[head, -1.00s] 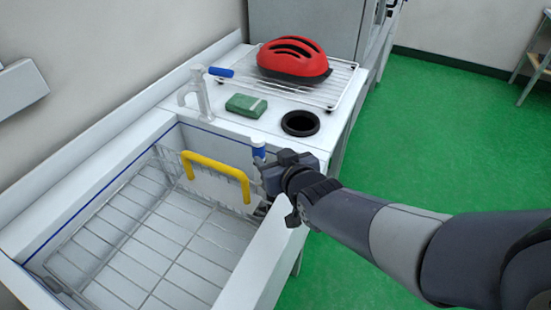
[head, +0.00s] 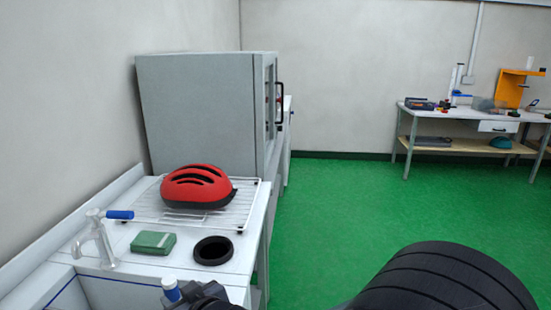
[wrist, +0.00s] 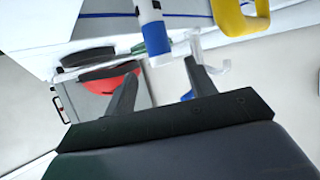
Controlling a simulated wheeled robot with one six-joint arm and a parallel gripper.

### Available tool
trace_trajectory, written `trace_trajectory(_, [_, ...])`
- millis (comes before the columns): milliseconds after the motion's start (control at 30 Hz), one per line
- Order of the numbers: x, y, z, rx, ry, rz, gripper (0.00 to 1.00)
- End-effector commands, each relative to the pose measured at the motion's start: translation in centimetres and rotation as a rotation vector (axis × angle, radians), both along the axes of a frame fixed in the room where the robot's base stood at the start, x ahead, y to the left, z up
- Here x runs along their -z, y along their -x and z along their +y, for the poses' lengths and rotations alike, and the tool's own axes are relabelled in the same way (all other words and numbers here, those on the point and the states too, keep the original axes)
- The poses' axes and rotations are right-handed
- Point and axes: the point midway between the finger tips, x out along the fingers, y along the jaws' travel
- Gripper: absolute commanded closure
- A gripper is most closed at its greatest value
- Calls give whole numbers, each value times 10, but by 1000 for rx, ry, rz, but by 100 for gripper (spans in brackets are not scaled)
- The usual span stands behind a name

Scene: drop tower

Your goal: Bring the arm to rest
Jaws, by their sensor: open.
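A dark part of my arm fills the lower right, and the links between are below the frame.
Near my gripper are a black round holder (head: 213,251), a green block (head: 153,243) and a tap (head: 97,240). A red helmet (head: 195,187) rests on a wire rack (head: 142,211). A grey cabinet (head: 195,110) stands behind. The green floor (head: 350,215) to the right is clear up to a workbench (head: 460,113).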

Motion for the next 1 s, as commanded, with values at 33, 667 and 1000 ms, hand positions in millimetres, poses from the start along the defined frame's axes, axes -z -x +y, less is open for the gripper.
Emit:
trace_trajectory(33, [4, -5, 5, 0, 1, 1, 47])
trace_trajectory(667, [34, -53, 52, 0, 1, -1, 47])
trace_trajectory(1000, [33, -53, 52, 0, 1, -1, 47])
